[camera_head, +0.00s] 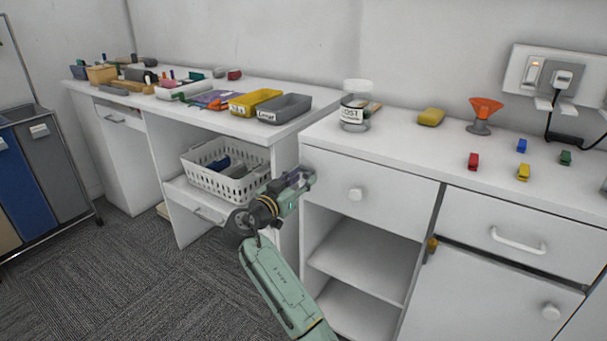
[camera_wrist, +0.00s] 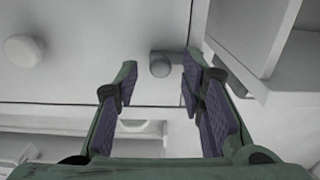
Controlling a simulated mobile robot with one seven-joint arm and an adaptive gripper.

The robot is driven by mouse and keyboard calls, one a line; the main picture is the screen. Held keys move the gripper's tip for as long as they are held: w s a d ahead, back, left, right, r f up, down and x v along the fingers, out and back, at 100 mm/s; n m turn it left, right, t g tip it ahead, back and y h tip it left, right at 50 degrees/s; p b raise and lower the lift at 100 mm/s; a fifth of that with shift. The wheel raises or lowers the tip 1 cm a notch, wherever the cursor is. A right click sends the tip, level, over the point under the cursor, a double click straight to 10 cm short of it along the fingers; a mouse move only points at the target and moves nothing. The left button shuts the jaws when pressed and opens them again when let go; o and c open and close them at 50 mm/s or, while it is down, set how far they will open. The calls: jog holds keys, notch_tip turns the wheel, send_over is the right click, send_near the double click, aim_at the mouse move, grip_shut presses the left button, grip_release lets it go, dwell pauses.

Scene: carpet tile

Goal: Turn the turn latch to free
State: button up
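No orange-yellow piece shows in the wrist view.
A white basket (camera_head: 225,172) stands behind my gripper. The counter holds a jar (camera_head: 354,108), a yellow sponge-like block (camera_head: 431,117), an orange funnel (camera_head: 485,108) and several coloured clips.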

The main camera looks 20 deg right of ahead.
jog(key=shift+w+d, duration=0.45)
jog(key=shift+d, duration=0.1)
jog(key=shift+c, duration=0.3)
grip_shut()
